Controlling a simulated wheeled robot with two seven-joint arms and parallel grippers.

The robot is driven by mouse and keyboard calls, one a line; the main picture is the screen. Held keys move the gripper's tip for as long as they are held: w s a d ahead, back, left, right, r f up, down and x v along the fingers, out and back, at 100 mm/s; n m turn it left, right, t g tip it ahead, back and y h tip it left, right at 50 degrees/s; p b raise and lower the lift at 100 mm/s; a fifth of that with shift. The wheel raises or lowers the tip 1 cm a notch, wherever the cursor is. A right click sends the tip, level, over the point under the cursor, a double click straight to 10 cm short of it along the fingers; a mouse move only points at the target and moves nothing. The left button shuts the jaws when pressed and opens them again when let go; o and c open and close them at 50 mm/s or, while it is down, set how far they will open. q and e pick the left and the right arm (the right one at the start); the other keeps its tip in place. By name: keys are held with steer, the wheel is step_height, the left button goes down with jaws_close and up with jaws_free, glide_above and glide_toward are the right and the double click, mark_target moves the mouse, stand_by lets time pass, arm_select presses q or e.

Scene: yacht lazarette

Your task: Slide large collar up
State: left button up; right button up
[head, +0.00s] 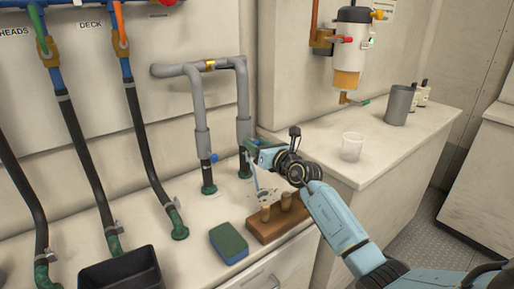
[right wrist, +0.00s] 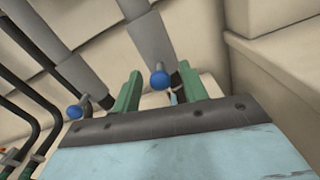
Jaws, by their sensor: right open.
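A grey pipe loop (head: 190,69) has two legs coming down to the counter. Its left leg carries a wider grey collar (head: 202,143) with a blue knob (head: 213,158) at its lower end. The right leg has a similar collar (head: 243,130), partly hidden behind my right gripper (head: 251,148). I cannot tell for sure which collar is the larger. In the right wrist view my right gripper (right wrist: 160,72) is open, its green fingers on either side of a blue knob (right wrist: 159,79) in the picture; contact cannot be told. My left gripper is not in view.
A wooden block with pegs (head: 277,219) and a blue-green sponge (head: 229,243) lie on the counter. A black bin (head: 120,272) stands at the front. Black hoses (head: 146,150) run down on the left. A clear cup (head: 351,147) and grey canister (head: 397,105) stand on the right counter.

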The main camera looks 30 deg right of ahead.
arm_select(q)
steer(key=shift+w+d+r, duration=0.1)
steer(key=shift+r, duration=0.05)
arm_select(e)
steer(key=shift+w, duration=0.2)
jaws_close()
steer(key=shift+r, duration=0.15)
